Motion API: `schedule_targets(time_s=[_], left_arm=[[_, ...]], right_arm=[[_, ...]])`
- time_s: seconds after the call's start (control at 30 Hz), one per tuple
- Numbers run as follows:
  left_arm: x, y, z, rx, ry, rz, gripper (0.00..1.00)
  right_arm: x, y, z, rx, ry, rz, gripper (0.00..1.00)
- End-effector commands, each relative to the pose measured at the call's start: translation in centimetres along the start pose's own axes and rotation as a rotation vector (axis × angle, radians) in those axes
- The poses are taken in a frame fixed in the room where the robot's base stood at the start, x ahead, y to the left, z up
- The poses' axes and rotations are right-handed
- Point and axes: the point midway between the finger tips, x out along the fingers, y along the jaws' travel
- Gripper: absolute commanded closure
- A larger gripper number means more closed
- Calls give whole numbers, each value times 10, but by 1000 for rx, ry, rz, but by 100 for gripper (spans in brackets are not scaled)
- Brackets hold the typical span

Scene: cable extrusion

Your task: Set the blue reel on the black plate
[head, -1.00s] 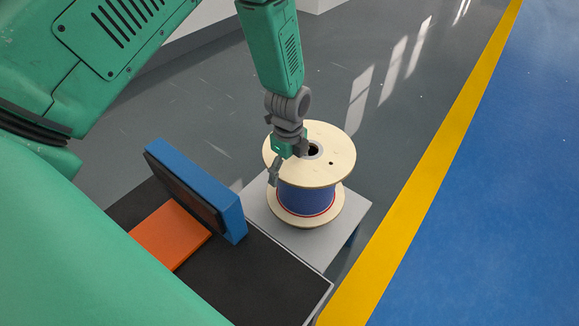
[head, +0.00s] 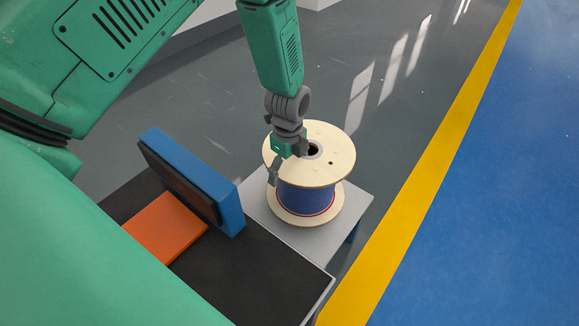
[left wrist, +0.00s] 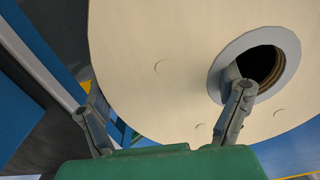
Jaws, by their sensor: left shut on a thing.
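The blue reel (head: 305,199) has pale wooden flanges and blue cable wound between them. It stands upright in the head view, over a light grey stand (head: 335,232); I cannot tell whether its lower flange touches it. My left gripper (head: 290,165) is shut on the reel's upper flange at its left side. In the left wrist view one finger (left wrist: 237,110) reaches into the centre hole and the other is outside the rim. The black plate (head: 265,275) lies nearer, at lower left of the reel. My right gripper is not in view.
On the black plate are a flat orange block (head: 165,228) and a standing blue block (head: 195,175) with a dark face. The plate's part right of them is bare. A yellow floor line (head: 420,200) runs at the right, with open floor around.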

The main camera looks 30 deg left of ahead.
Motion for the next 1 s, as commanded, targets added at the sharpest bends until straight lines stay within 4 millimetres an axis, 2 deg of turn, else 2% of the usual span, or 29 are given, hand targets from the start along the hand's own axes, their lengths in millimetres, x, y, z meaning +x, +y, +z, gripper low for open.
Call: schedule_targets(time_s=[0.33,1.0], left_arm=[[-1,-2,0,0,0,-2,64],[-1,-2,0,-1,0,-2,64]], right_arm=[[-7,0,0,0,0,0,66],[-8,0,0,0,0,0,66]])
